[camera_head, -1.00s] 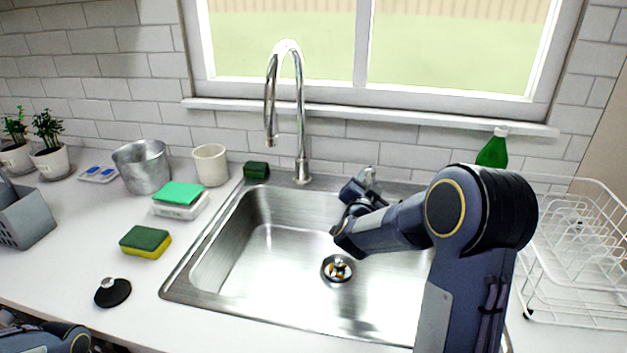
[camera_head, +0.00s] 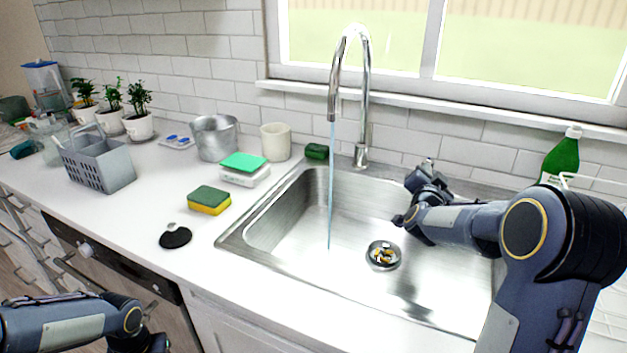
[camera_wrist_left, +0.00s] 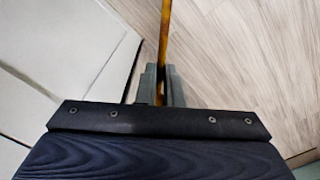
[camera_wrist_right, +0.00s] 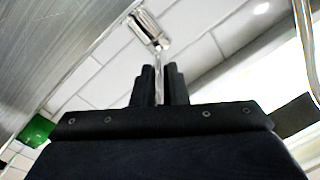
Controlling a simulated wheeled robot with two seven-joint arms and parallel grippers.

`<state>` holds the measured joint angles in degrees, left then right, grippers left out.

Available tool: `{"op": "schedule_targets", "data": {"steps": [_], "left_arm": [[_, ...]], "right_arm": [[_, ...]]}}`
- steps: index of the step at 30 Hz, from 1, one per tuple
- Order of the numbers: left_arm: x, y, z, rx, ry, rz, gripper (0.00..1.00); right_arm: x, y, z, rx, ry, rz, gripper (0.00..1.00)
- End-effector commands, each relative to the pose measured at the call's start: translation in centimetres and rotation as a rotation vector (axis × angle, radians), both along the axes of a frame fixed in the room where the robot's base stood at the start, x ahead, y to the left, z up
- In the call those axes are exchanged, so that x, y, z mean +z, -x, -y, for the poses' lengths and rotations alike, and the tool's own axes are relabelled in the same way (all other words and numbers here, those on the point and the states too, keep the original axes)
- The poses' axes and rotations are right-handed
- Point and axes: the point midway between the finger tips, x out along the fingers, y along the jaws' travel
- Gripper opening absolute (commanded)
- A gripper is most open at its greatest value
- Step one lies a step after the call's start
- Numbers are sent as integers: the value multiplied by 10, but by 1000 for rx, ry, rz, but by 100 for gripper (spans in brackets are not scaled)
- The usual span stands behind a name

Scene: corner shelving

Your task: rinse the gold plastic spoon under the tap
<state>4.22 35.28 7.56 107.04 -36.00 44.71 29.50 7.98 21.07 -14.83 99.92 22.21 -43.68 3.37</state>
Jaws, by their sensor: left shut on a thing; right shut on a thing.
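The gold plastic spoon shows as a thin gold-brown strip (camera_wrist_left: 165,40) in the left wrist view; its ends are hidden or out of frame. My left gripper (camera_wrist_left: 161,84) is shut on it, over the floor in front of the counter. The chrome tap (camera_head: 362,100) stands behind the sink (camera_head: 290,235), and a thin blue stream of water (camera_head: 330,190) runs from its spout into the basin. My right gripper (camera_wrist_right: 160,85) is shut on the tap's thin metal lever (camera_wrist_right: 158,60), right of the spout; the head view mostly hides this grasp.
A yellow-green sponge (camera_head: 209,201), a black stopper (camera_head: 175,236), a beige cup (camera_head: 275,141) and a metal bucket (camera_head: 214,138) stand left of the sink. A grey caddy (camera_head: 100,165) is farther left. A green bottle (camera_head: 562,157) stands at right. The drain (camera_head: 383,255) holds small bits.

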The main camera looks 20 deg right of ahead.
Motion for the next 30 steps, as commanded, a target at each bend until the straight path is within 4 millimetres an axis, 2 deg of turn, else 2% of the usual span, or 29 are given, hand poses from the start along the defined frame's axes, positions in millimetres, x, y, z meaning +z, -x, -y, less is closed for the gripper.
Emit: {"op": "schedule_targets", "data": {"steps": [1, 3, 14, 15, 20, 30], "left_arm": [[-14, -1, 0, -1, 1, 1, 0], [-19, -1, 0, 0, 0, 1, 0], [-18, -1, 0, 0, 0, 1, 0], [-18, -1, 0, 0, 0, 1, 0], [-18, 0, 0, 0, 0, 1, 0], [-19, -1, 0, 0, 0, 1, 0]], "right_arm": [[-5, 4, 3, 11, 1, 8, 0], [-3, 6, 4, 31, 2, 6, 0], [1, 6, 4, 48, 2, 1, 0], [1, 6, 4, 48, 2, 1, 15], [1, 6, 4, 48, 2, 1, 35], [1, 9, 2, 48, 1, 2, 35]]}}
